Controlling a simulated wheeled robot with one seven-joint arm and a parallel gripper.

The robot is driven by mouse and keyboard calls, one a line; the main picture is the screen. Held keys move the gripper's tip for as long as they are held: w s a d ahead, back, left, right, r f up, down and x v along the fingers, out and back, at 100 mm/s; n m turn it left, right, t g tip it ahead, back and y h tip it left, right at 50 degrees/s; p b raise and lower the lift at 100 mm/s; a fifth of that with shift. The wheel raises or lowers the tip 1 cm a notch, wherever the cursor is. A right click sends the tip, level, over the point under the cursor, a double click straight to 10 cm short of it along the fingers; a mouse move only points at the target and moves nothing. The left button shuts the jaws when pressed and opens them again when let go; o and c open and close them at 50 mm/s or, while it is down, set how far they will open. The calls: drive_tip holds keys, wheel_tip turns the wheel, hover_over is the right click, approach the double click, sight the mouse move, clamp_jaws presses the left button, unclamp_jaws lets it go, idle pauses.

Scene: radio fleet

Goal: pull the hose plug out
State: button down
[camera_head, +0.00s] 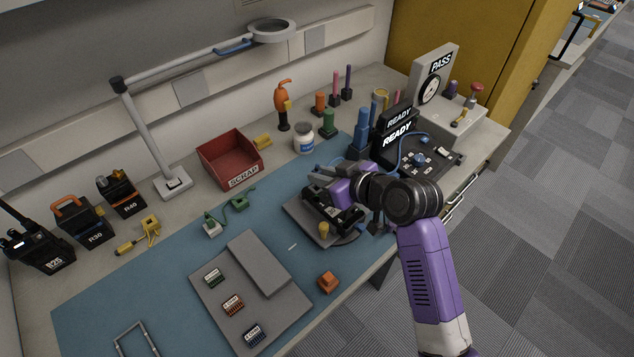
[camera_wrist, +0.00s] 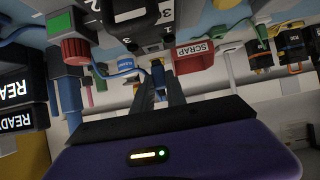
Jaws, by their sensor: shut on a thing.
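In the head view my gripper (camera_head: 326,178) is low over a black radio-like unit (camera_head: 322,208) on a grey plate (camera_head: 296,212). The wrist and purple palm hide the plug there.
Black READY displays (camera_head: 397,128) and a blue pillar (camera_head: 361,130) stand close behind my gripper. A red SCRAP bin (camera_head: 230,160), a white jar (camera_head: 304,138) and a lamp (camera_head: 172,182) stand farther back. A grey tray (camera_head: 250,300) and an orange block (camera_head: 328,282) lie nearer.

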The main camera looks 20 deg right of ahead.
drive_tip(key=shift+r+p, duration=1.5)
drive_tip(key=shift+r, duration=0.2)
